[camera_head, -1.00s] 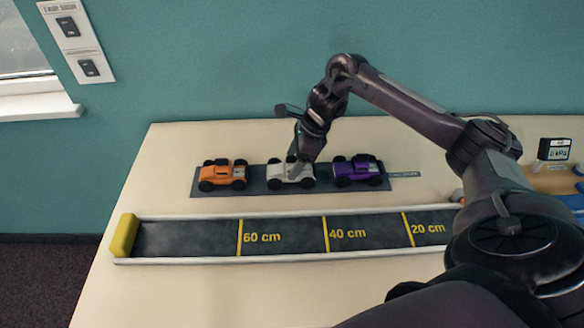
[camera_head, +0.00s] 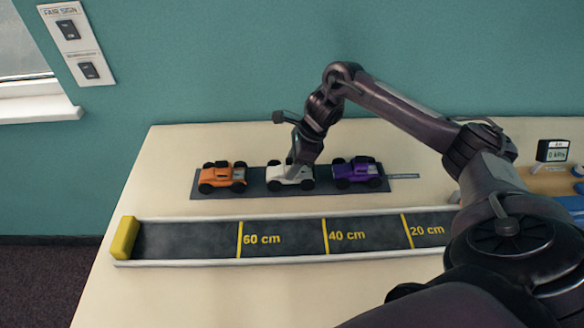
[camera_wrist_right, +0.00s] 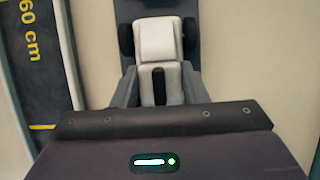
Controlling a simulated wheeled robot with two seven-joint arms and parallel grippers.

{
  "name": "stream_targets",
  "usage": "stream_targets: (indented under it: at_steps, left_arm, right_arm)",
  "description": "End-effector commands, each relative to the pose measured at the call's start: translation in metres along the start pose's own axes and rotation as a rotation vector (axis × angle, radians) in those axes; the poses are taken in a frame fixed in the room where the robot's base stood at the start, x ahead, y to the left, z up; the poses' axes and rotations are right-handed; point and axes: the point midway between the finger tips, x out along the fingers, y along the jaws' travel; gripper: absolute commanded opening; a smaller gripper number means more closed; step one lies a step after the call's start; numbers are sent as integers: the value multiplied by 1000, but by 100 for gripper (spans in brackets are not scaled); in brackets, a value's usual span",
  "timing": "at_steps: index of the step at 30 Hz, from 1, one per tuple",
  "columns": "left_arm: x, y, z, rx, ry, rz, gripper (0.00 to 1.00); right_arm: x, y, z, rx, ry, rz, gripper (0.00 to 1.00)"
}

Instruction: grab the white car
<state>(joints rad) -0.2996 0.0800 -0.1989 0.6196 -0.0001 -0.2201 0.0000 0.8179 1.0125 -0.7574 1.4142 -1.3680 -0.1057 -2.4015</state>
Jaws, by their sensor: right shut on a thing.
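The white car (camera_head: 284,177) stands in the middle of a dark grey strip mat (camera_head: 202,188), between an orange car (camera_head: 222,176) on its left and a purple car (camera_head: 358,172) on its right. My right gripper (camera_head: 293,174) reaches down onto the white car and is shut on it. In the right wrist view the white car (camera_wrist_right: 157,42) lies between the two fingers (camera_wrist_right: 158,85), with black wheels at its sides. The car appears to be still on the mat. My left gripper is not in view.
A dark track (camera_head: 180,238) marked 60, 40 and 20 cm runs along the front, with white rails and a yellow end block (camera_head: 123,237). A small display (camera_head: 554,150) stands at the far right. The table (camera_head: 160,165) is clear left of the mat.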

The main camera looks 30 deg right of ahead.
Motion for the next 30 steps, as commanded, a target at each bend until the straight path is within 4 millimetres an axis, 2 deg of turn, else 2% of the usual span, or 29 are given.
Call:
stream_targets:
  at_steps: [5, 8, 13, 21, 30]
  left_arm:
    - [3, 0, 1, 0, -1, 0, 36]
    - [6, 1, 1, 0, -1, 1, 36]
    - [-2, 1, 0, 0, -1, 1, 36]
    - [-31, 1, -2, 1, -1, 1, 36]
    - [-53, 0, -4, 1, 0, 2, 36]
  right_arm:
    - [-8, -1, 4, -1, -2, -2, 15]
    - [-20, -1, 9, -3, -3, -4, 15]
    - [-60, -2, 25, -4, -3, -8, 15]
    - [-126, -2, 52, -3, -3, -6, 15]
    - [-172, -1, 72, -1, -2, -3, 15]
